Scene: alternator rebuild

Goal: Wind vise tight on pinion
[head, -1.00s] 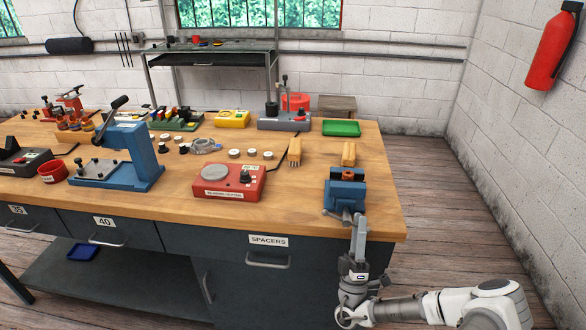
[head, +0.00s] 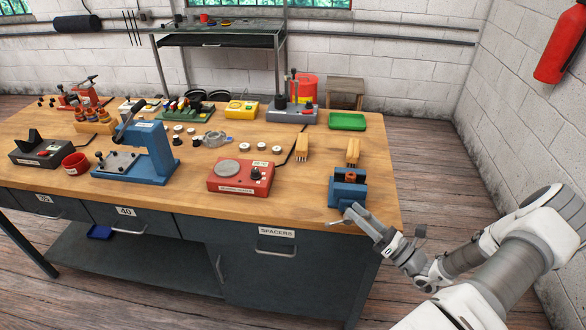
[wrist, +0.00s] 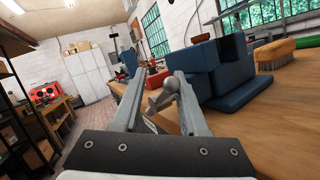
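The blue vise (head: 347,190) stands at the bench's front right corner. A small copper-brown part (head: 351,177), perhaps the pinion, shows at its jaws; how firmly it is held cannot be seen. The vise's grey handle (head: 337,222) hangs at its front, over the bench edge. My gripper (head: 356,214) is at this handle, in front of the vise. In the wrist view the ball-ended grey handle (wrist: 167,90) lies between my two fingers, which stand apart with a gap around it. The blue vise body (wrist: 215,70) fills the right side there.
A wooden brush (head: 352,152) stands just behind the vise, with another brush (head: 302,147) to its left. A red tester box (head: 240,178) lies further left. A green tray (head: 347,121) is at the back right. Floor to the right is free.

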